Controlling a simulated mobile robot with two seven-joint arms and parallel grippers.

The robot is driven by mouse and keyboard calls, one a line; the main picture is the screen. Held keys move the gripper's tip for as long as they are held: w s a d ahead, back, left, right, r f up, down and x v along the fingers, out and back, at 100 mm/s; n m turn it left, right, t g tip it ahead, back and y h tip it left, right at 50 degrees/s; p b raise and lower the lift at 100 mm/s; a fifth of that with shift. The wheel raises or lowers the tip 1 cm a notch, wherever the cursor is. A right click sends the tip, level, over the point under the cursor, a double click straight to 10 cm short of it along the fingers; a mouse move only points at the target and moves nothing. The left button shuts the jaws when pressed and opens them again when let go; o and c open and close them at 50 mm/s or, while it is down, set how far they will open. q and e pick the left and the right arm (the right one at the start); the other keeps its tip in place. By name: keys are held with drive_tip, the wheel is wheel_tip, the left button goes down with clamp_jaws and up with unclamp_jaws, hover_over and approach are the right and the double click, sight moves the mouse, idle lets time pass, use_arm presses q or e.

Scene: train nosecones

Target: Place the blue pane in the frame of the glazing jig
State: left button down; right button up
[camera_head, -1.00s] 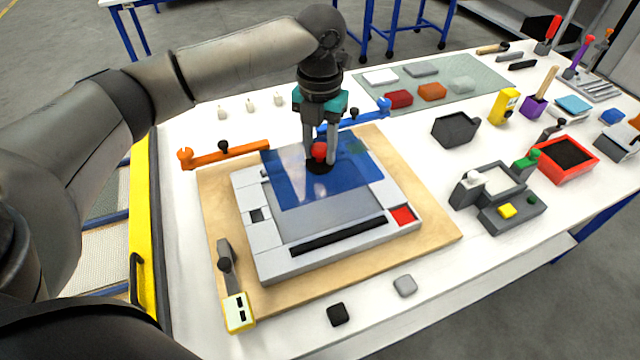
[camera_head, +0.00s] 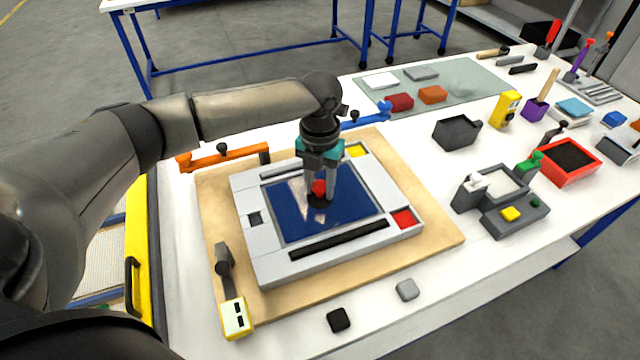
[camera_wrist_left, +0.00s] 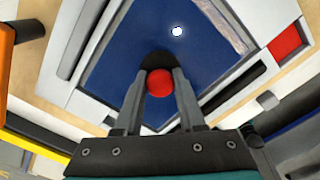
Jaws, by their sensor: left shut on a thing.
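The blue pane (camera_head: 293,223) lies within the frame of the glazing jig (camera_head: 256,267), lined up with the opening as far as the head view shows. It fills most of the left wrist view (camera_wrist_left: 135,30). My left gripper (camera_head: 319,192) is above the pane, shut on the red knob (camera_wrist_left: 159,86) of a black-based handle that stands on the pane. Whether the pane is fully seated cannot be told. The jig is light grey, with a black bar in front, a red square at the right corner and a yellow one at the back. My right gripper is not in view.
The jig sits on a wooden board (camera_head: 440,236). An orange clamp arm (camera_head: 225,159) and a blue one (camera_head: 365,119) stand behind it. A yellow-ended lever (camera_head: 235,317) is at the front left. A grey device (camera_head: 500,200) and a red bin (camera_head: 566,165) are to the right.

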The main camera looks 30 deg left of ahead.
sight(320, 185)
use_arm(q)
drive_tip(key=c, duration=0.5)
unclamp_jaws()
wheel_tip(320, 185, up, 12)
drive_tip(key=p, duration=0.1)
drive_tip(key=shift+p, duration=0.35)
